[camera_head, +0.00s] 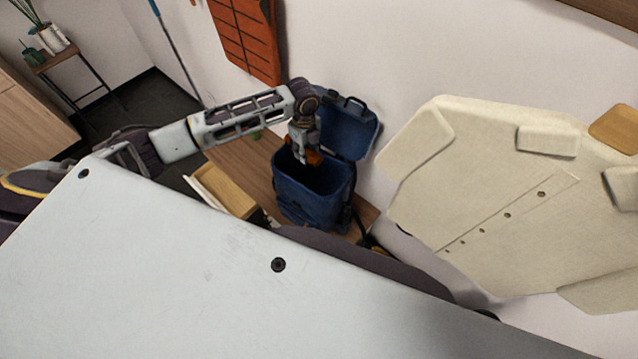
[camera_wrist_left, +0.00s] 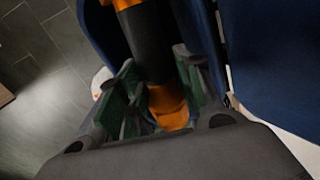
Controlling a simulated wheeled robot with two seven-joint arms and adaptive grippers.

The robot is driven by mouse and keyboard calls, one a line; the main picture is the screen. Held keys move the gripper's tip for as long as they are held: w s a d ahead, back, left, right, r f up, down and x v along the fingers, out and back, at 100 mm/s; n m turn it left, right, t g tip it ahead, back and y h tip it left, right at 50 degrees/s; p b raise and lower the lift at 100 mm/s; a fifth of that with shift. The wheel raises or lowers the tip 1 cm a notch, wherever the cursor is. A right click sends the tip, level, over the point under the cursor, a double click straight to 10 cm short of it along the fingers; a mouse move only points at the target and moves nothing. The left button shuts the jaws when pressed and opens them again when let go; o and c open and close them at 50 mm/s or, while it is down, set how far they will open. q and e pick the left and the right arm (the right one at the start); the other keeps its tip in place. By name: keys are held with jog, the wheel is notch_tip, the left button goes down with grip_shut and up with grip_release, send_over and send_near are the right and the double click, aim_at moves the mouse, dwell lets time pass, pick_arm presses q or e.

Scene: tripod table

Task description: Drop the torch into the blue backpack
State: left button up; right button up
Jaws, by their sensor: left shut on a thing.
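The blue backpack (camera_head: 309,200) stands open on a wooden surface against the wall, its lid (camera_head: 343,122) raised behind it. My left gripper (camera_head: 305,157) is at the mouth of the backpack. It is shut on the orange and black torch (camera_head: 313,158). In the left wrist view the torch (camera_wrist_left: 148,45) runs between the fingers (camera_wrist_left: 150,95), with orange at both ends and a black middle. Blue fabric lies on both sides of it there. The torch's far end is cut off by that view's edge. My right gripper is not in view.
A small wooden box (camera_head: 225,190) stands left of the backpack. A plant stand (camera_head: 55,58) is at the far left.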

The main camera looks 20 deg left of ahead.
pick_arm(q)
jog(key=shift+f, duration=0.15)
jog(key=shift+f, duration=1.05)
jog(key=shift+f+b, duration=1.75)
jog(key=shift+b, duration=0.5)
jog(key=o, duration=1.2)
